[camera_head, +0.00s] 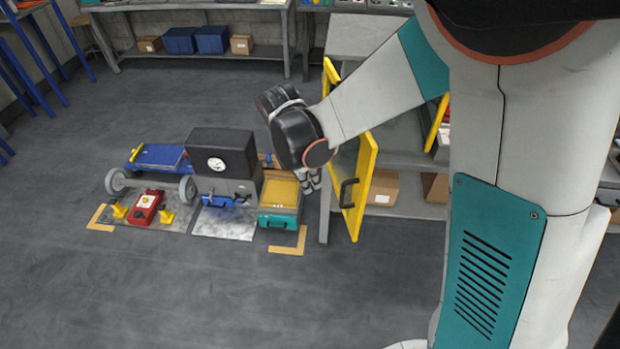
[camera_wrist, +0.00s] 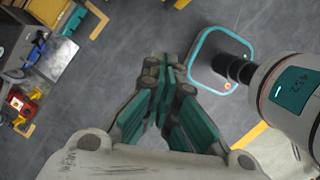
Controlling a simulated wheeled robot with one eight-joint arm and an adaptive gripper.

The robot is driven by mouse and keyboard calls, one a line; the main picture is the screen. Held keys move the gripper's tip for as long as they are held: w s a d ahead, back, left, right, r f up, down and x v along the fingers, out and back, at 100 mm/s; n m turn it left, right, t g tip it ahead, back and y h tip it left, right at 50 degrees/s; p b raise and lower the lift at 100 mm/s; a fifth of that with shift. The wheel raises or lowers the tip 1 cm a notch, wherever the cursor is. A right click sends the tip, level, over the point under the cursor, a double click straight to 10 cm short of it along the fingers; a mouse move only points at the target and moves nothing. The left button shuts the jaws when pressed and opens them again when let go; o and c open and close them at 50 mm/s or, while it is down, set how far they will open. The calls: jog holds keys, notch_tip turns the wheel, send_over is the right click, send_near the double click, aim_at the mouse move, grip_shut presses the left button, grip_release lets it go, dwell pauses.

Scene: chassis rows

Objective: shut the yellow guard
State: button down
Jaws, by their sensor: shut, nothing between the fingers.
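The yellow guard (camera_head: 367,170) is a yellow-framed panel with a dark handle (camera_head: 347,192). In the head view it stands at the front of the grey shelf unit, swung outward at an angle. My forearm crosses in front of its upper part. My gripper (camera_head: 311,181) is just left of the guard and points down. It appears apart from the handle, though the depth between them is hard to judge. In the wrist view my gripper (camera_wrist: 168,62) has its fingertips together with nothing between them. I cannot make out the guard for certain there.
A chassis with a black box (camera_head: 222,152), wheels, a red part (camera_head: 145,207) and a teal-and-yellow case (camera_head: 280,203) sits on the floor left of the guard. Cardboard boxes (camera_head: 382,188) lie on the shelf behind. The floor in front is clear.

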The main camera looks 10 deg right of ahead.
jog(key=w+d+f, duration=0.1)
jog(key=d+f, duration=0.4)
jog(key=f, duration=0.2)
jog(key=shift+w+d+f+b, duration=0.15)
jog(key=shift+d+f+b, duration=0.15)
jog(key=shift+b, duration=0.15)
